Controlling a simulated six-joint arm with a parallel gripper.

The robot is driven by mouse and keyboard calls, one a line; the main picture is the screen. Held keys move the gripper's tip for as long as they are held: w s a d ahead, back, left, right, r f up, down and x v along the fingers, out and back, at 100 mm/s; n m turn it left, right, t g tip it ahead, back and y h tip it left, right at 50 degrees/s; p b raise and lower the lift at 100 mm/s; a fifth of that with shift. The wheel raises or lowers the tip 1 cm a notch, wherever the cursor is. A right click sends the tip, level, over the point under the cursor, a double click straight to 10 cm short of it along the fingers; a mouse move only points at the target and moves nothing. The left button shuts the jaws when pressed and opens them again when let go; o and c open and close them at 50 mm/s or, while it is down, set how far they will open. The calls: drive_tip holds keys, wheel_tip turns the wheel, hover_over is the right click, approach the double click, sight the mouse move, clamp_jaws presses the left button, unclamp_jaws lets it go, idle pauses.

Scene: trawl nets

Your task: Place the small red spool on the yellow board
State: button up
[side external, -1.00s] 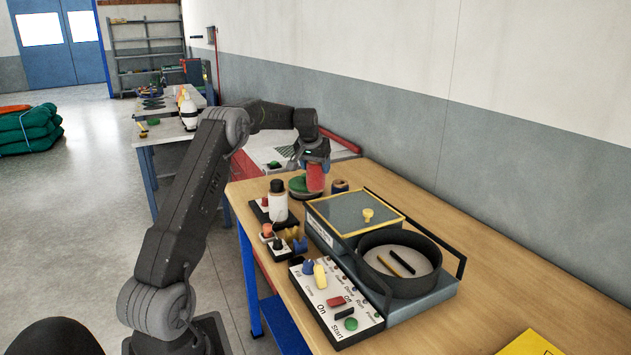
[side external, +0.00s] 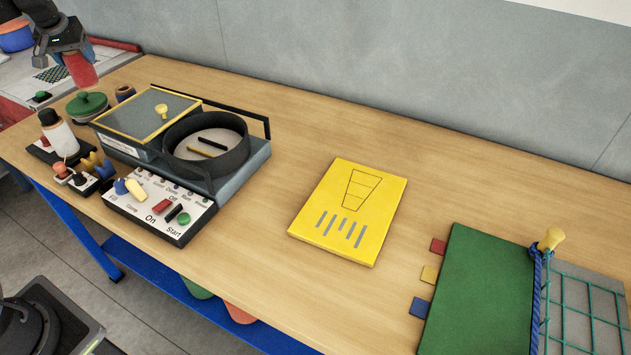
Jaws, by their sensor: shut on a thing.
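The small red spool (side external: 80,70) is in the upper left of the side view, slightly tilted. My gripper (side external: 67,52) is shut on its upper end and holds it above the far left part of the bench. The spool's top is partly hidden by the fingers. The yellow board (side external: 388,212) lies flat near the middle of the bench, far to the right of my gripper. It bears a printed black outline and several grey bars, and nothing stands on it.
A round green piece (side external: 87,104) and a dark spool (side external: 125,93) stand below the red spool. A grey machine with a round black pan (side external: 240,152) and a control panel (side external: 160,207) lie between my gripper and the board. A green mat (side external: 475,290) is at right.

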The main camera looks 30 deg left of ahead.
drive_tip(key=w+d+r+m+h, duration=0.1)
drive_tip(key=w+d+m, duration=0.25)
drive_tip(key=d, duration=0.75)
drive_tip(key=w+d+m+h, duration=0.1)
drive_tip(key=w+d+m, duration=0.25)
drive_tip(key=d, duration=0.75)
drive_tip(key=w+d+r+m+h, duration=0.1)
drive_tip(key=w+d+m+h, duration=0.3)
drive_tip(key=d, duration=0.6)
drive_tip(key=s+d+m, duration=0.2)
drive_tip(key=d+m, duration=0.1)
drive_tip(key=d, duration=1.2)
drive_tip(key=s+d+m, duration=0.3)
drive_tip(key=d+m, duration=0.1)
drive_tip(key=d, duration=1)
drive_tip(key=shift+g+h, duration=0.3)
drive_tip(key=shift+w+d+f, duration=0.1)
drive_tip(key=shift+d+f, duration=1.9)
drive_tip(key=shift+f, duration=0.65)
drive_tip(key=shift+d+f, duration=2)
drive_tip(key=shift+f, duration=0.65)
drive_tip(key=shift+w+d+f, duration=0.1)
drive_tip(key=shift+d+f, duration=1.9)
drive_tip(key=shift+f, duration=0.65)
drive_tip(key=shift+f, duration=0.1)
